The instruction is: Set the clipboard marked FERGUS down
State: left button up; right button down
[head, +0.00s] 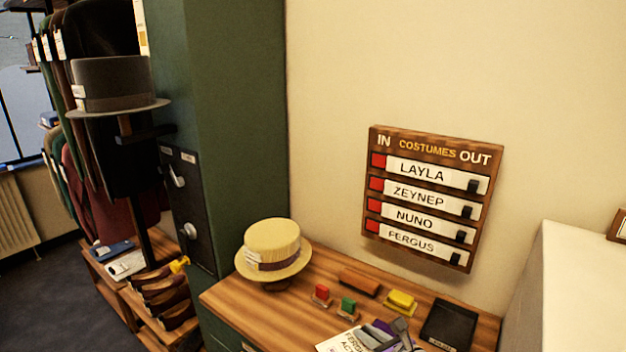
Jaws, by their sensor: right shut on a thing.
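The clipboard marked FERGUS (333,344) shows only in part at the bottom edge of the head view, as a white sheet with black letters. My right gripper (385,335), grey and purple, is shut on it at its right side. The lower part of the clipboard is cut off by the picture edge. I cannot tell whether it touches the wooden tabletop (228,298) or is held above it. My left gripper is not in view.
On the tabletop are a straw hat (272,248), a red stamp (321,293), a green stamp (348,306), a brown block (360,282), a yellow block (401,300) and a black tray (449,322). A name board (431,257) hangs behind. Bare wood lies front left.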

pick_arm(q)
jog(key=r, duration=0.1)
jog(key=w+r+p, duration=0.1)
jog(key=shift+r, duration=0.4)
pick_arm(e)
jog(key=d, duration=0.1)
jog(key=d+m+h, duration=0.1)
jog(key=d, duration=0.1)
jog(key=d+m+t+h, duration=0.1)
jog(key=d, duration=0.1)
jog(key=shift+w+r, duration=0.25)
jog(key=shift+w, duration=0.05)
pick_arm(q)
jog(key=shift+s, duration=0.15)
pick_arm(e)
jog(key=shift+s+d, duration=0.1)
